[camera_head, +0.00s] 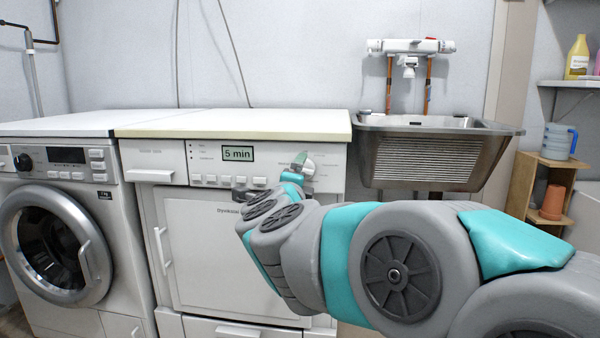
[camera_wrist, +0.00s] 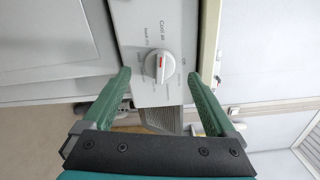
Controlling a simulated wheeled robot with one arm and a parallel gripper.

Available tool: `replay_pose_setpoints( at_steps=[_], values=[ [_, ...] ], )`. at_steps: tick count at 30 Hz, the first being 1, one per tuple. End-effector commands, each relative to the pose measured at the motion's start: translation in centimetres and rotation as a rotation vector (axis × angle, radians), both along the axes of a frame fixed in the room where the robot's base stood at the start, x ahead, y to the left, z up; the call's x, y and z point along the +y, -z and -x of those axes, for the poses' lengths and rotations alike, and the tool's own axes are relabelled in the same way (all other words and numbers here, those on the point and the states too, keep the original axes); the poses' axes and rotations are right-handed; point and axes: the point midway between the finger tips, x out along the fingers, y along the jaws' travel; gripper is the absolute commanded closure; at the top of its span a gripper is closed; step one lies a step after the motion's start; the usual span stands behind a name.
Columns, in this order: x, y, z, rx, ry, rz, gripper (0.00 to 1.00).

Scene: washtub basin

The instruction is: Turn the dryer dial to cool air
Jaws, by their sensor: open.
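The dryer (camera_head: 235,250) stands in the middle of the head view, its display (camera_head: 238,153) reading "5 min". Its round white dial (camera_head: 310,166) is on the right of its panel, partly hidden by my gripper (camera_head: 298,163). In the wrist view the dial (camera_wrist: 151,66) shows a red mark pointing roughly up in the picture. The "Cool air" label (camera_wrist: 162,29) is printed above the dial there. My gripper (camera_wrist: 158,76) is open, its green fingers on either side of the dial in the picture. Contact with the dial cannot be told.
A washing machine (camera_head: 58,240) with a round door stands left of the dryer. A metal washtub (camera_head: 430,160) hangs to the right, below a wall tap (camera_head: 410,47). A wooden shelf (camera_head: 548,195) holds a blue-and-white jug (camera_head: 559,141). The dryer's top (camera_head: 240,123) is clear.

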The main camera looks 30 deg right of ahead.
Motion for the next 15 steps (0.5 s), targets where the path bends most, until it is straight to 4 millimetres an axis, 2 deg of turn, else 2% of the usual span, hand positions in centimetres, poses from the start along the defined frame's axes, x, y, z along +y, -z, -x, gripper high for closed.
replay_pose_setpoints(
  at_steps=[7,15],
  values=[
    [1.8,-0.2,2.6,-0.002,-0.003,-0.001,0.08],
    [2.3,0.1,3.4,0.001,0.0,-0.001,0.08]
  ],
)
